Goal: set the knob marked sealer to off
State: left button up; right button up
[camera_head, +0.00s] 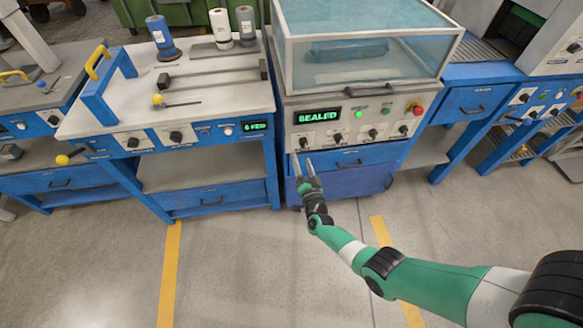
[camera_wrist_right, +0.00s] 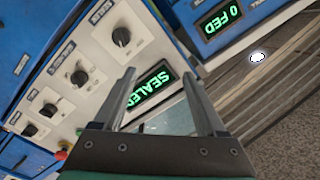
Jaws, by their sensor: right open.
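The sealing machine's front panel (camera_head: 352,117) has a row of black knobs under a green display reading SEALED (camera_head: 319,115). The leftmost knob (camera_head: 303,144) shows large in the right wrist view (camera_wrist_right: 121,36). The knob's pointer setting is also unclear. My right gripper (camera_head: 303,161) is open and empty, just below and in front of the leftmost knob, apart from it. In the right wrist view its fingers (camera_wrist_right: 159,74) frame the SEALED display. My left gripper is not in view.
A glass hood (camera_head: 365,50) with a front handle tops the machine. A red button (camera_head: 416,108) sits at the panel's right end. A blue bench (camera_head: 185,135) with more knobs and a FED display stands left. The floor in front is clear.

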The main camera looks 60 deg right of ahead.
jog(key=b, duration=0.3)
send_near(304, 146)
jog(key=v, duration=0.3)
jog(key=shift+g, duration=0.3)
jog(key=b+x, duration=0.8)
jog(key=x, duration=0.3)
jog(key=shift+f, duration=0.15)
jog(key=shift+w+d+r, duration=0.2)
jog(key=shift+w+d, duration=0.05)
jog(key=shift+w, duration=0.05)
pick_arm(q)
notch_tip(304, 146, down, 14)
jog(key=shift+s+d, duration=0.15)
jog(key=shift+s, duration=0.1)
pick_arm(e)
jog(key=shift+r, duration=0.1)
jog(key=shift+c, duration=0.3)
grip_shut()
